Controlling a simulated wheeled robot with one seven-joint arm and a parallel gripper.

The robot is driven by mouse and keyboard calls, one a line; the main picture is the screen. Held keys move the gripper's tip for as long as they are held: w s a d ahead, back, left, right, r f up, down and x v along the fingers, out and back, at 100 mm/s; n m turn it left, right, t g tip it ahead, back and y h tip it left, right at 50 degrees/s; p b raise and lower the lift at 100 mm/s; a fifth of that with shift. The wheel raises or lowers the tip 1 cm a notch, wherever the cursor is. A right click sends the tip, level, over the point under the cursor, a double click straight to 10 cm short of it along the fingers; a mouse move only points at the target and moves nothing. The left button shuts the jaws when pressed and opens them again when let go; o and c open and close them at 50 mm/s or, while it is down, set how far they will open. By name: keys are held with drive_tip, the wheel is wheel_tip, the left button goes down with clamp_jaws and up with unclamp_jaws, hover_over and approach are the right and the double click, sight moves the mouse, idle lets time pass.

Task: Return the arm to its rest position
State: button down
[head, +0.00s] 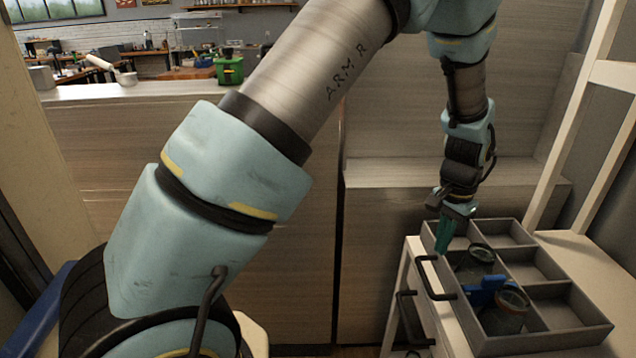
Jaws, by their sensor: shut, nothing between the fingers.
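My arm reaches from the lower left, up across the top of the head view, and down to the right. My gripper (445,243) points down over the back left corner of a grey divided tray (570,345). Its teal fingers are shut with nothing between them. Whether the fingertips touch the tray's compartment or hang above it, I cannot tell.
The tray stands on a white cabinet (395,325) with dark handles. It holds glass jars (505,318) and a blue item (484,289); its right compartments look empty. A white frame (585,110) rises behind. A wooden counter (200,150) with a green box (229,70) is at the back left.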

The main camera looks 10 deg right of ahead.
drive_tip(key=w+a+r+n, duration=0.35)
drive_tip(key=w+a, duration=0.35)
drive_tip(key=a, duration=0.4)
drive_tip(key=s+a+r+n, duration=0.1)
drive_tip(key=a+r+n, duration=0.1)
drive_tip(key=a, duration=0.8)
drive_tip(key=s+a+r+n+t, duration=0.1)
drive_tip(key=a+r+n, duration=0.1)
drive_tip(key=a, duration=0.8)
drive_tip(key=s+a+r+n, duration=0.2)
drive_tip(key=a+r+n, duration=0.1)
drive_tip(key=a, duration=0.7)
drive_tip(key=shift+n+t, duration=0.3)
drive_tip(key=shift+n, duration=0.45)
drive_tip(key=shift+d+r, duration=0.1)
